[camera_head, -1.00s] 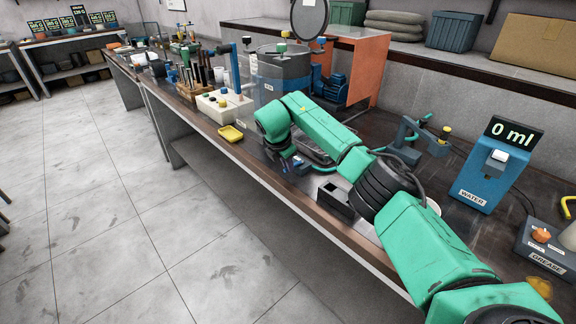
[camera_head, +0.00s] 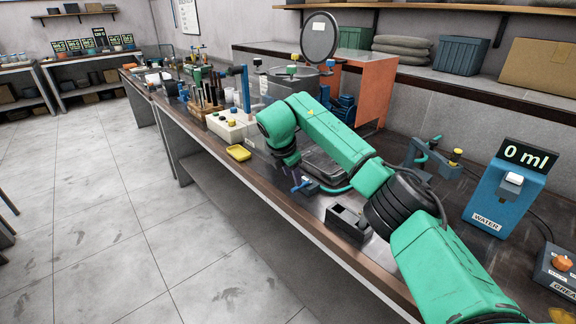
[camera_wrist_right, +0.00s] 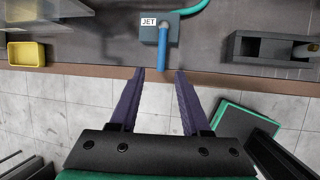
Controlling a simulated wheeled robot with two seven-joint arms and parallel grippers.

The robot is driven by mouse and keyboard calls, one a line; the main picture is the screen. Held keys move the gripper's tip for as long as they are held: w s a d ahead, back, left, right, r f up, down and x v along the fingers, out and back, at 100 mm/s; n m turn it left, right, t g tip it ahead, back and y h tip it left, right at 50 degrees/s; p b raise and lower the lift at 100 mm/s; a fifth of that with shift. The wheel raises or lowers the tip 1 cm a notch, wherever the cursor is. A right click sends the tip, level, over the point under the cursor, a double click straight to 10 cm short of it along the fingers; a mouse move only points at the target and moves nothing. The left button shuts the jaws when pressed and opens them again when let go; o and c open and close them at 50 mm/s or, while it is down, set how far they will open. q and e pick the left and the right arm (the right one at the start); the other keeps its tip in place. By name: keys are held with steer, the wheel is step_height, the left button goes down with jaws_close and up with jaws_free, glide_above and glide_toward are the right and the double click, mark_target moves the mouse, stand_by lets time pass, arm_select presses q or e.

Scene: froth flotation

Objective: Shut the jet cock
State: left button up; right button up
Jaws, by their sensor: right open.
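The jet cock is a small grey-blue block (camera_wrist_right: 158,30) with a "JET" label at the bench's front edge in the right wrist view. Its blue lever (camera_wrist_right: 161,55) points out from the block towards my right gripper (camera_wrist_right: 159,74). The gripper's two purple fingers are open, one on each side of the lever's end, with gaps on both sides. I cannot tell whether they are level with the lever. In the head view the blue lever (camera_head: 301,186) shows small below my right wrist, and the fingers are mostly hidden. My left gripper is not in view.
A green hose (camera_wrist_right: 196,8) leaves the block. A black open box (camera_head: 348,222) stands to its right and a yellow tray (camera_head: 238,153) to its left. A blue water dispenser (camera_head: 503,190) reads 0 ml. The floor before the bench is clear.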

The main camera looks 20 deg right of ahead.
steer(key=b+v, duration=0.1)
steer(key=v, duration=0.8)
